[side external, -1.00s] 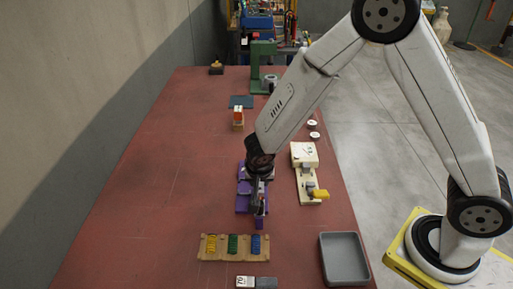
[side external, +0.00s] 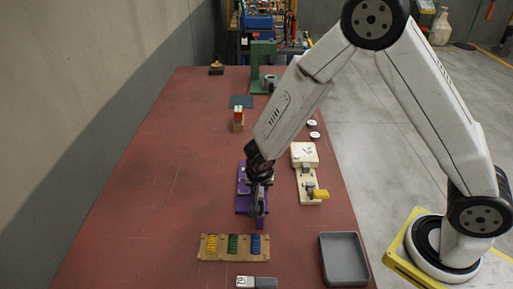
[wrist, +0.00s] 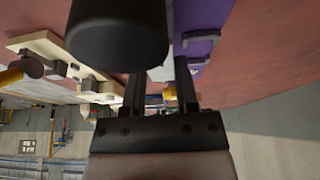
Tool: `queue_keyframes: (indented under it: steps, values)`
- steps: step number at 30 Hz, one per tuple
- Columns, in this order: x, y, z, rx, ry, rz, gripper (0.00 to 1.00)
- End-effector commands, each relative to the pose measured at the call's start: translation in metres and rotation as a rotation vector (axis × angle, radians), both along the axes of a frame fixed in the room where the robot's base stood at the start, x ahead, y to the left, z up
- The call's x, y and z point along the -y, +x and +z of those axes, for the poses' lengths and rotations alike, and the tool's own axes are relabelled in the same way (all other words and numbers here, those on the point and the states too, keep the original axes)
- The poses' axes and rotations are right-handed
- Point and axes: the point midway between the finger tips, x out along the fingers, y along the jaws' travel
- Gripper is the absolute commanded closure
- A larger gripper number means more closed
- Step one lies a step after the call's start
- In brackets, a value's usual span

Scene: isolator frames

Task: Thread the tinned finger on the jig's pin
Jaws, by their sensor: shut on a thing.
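The purple jig (side external: 242,202) sits on the red bench under my gripper. It also shows at the top of the wrist view (wrist: 197,47). My gripper (side external: 257,208) points down over the jig's right side and covers much of it in the side view. In the wrist view my gripper (wrist: 159,80) has its two fingers close together, with a pale grey piece (wrist: 161,73) between them, which looks like the tinned finger. The piece is largely hidden and too small in the side view to make out. The jig's pin cannot be made out, nor whether the piece touches it.
A cream fixture (side external: 303,156) with a yellow handle (side external: 320,194) stands close on the right. A wooden rack (side external: 209,256) with yellow, green and blue coils lies in front. A grey tray (side external: 344,259) is at front right. The bench's left side is clear.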

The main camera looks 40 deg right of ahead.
Motion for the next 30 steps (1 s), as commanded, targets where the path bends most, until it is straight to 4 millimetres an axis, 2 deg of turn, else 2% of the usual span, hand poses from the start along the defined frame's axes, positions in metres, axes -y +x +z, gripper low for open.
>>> queue_keyframes:
  steps: [10,11,13,15,30]
  values:
    - [0.0,-0.0001,-0.0063,0.0,0.0,0.0,1.0]
    - [0.0,0.0,-0.0065,0.0,0.0,0.0,0.59]
    - [-0.0001,0.0001,-0.0062,0.0,0.0,0.0,0.37]
    - [0.0,0.0,-0.0061,0.0,0.0,0.0,0.21]
    - [-0.0014,-0.0011,-0.0011,0.001,0.001,-0.001,0.21]
